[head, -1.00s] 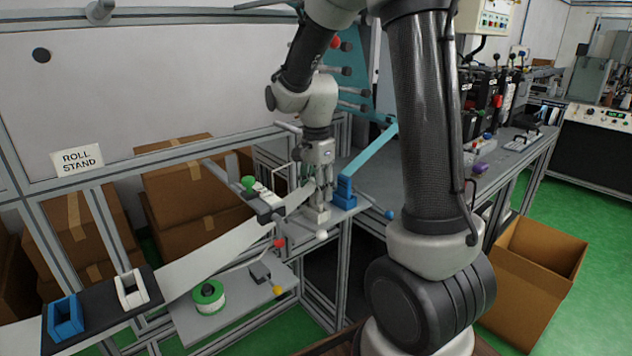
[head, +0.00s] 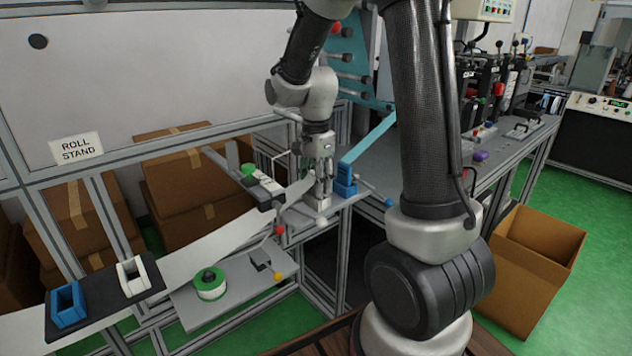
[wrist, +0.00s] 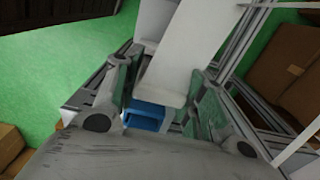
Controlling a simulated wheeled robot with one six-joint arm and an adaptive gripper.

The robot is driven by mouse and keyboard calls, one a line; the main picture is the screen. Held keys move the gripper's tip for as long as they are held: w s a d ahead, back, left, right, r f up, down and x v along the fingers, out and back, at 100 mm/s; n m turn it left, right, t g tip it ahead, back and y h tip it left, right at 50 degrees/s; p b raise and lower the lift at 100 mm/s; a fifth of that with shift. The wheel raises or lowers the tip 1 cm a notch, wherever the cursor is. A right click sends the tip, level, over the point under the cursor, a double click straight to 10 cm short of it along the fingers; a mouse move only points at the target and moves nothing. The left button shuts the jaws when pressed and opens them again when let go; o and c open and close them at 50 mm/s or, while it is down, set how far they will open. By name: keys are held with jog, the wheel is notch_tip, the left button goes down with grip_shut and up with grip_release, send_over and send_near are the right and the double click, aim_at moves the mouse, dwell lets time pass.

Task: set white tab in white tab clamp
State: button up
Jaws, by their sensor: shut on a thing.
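My gripper (head: 320,182) points down at the far end of the work line, above the corner of a metal shelf. In the wrist view its fingers (wrist: 165,98) stand on either side of the white tab (wrist: 167,75), a pale flat strip end, and are shut on it. In the head view the white strip (head: 225,238) rises from the lower left to the gripper. A pale block (head: 317,203), which looks like the white tab clamp, sits just below the fingers; contact between tab and clamp cannot be made out.
A blue clamp block (head: 346,180) with a blue strip (head: 370,138) stands close right of my gripper. A green-knobbed bar (head: 262,182) is close left. White and blue holders (head: 131,277) (head: 67,304) sit on a black plate. A green-white roll (head: 210,283) lies on the lower shelf.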

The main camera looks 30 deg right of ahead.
jog(key=shift+f, duration=0.3)
dwell(0.4)
jog(key=o, duration=1.1)
